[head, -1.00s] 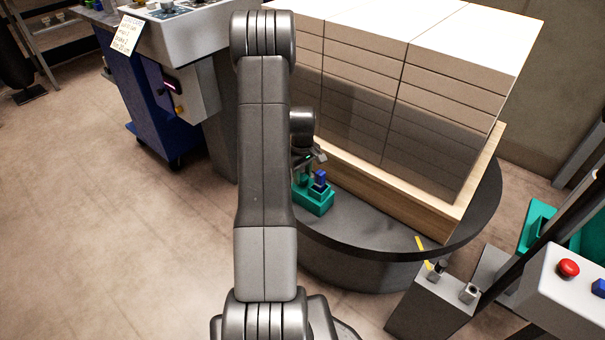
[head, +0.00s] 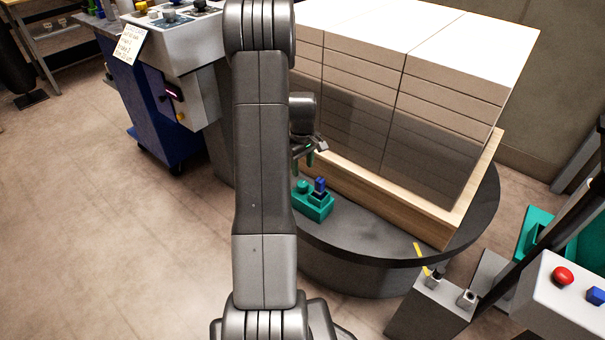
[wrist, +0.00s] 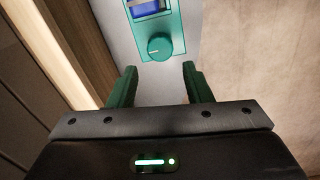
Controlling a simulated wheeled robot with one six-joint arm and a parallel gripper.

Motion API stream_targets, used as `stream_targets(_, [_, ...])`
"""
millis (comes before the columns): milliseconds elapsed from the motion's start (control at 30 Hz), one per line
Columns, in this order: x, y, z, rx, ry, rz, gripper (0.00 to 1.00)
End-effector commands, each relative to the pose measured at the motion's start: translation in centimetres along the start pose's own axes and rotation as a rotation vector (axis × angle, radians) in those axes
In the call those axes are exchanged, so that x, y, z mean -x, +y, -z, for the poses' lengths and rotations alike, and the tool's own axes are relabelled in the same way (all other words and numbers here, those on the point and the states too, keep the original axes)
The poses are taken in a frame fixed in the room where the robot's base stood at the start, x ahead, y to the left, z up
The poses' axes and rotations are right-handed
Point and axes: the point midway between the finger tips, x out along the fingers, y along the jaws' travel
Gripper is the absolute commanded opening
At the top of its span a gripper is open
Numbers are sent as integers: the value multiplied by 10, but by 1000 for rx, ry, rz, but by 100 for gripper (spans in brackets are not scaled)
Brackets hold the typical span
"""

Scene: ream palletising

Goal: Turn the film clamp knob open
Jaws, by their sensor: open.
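The film clamp is a small green block (head: 318,210) on the dark round turntable, at the foot of the stacked reams. A round green knob (wrist: 159,47) with a pale mark on it sits on the clamp, and a blue part (wrist: 146,7) sits beside it at the top of the wrist view. In the head view the knob (head: 303,186) is left of the upright blue part (head: 320,184). My gripper (wrist: 155,84) is open and empty, its two green fingers apart. In the wrist view the knob is just beyond the fingertips, between their lines. In the head view my gripper (head: 310,156) is above the clamp, not touching it.
White-topped reams (head: 405,90) stand on a wooden pallet (head: 440,228) close behind the clamp. The turntable (head: 350,243) has bare room in front. A grey post (head: 435,300) and a panel with a red button (head: 563,276) stand at right.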

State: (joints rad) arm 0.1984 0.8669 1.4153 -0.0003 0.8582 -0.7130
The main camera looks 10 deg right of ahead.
Motion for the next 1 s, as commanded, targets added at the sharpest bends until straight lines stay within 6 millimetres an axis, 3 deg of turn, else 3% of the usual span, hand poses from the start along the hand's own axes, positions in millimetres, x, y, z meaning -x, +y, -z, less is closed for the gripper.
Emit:
stream_targets(33, [16,0,0,0,3,-3,45])
stream_targets(200, [46,0,0,0,1,-1,45])
stream_targets(400, [64,0,0,0,0,0,45])
stream_targets(800, [65,0,0,0,0,0,45])
stream_targets(1000, [46,0,0,0,-2,1,45])
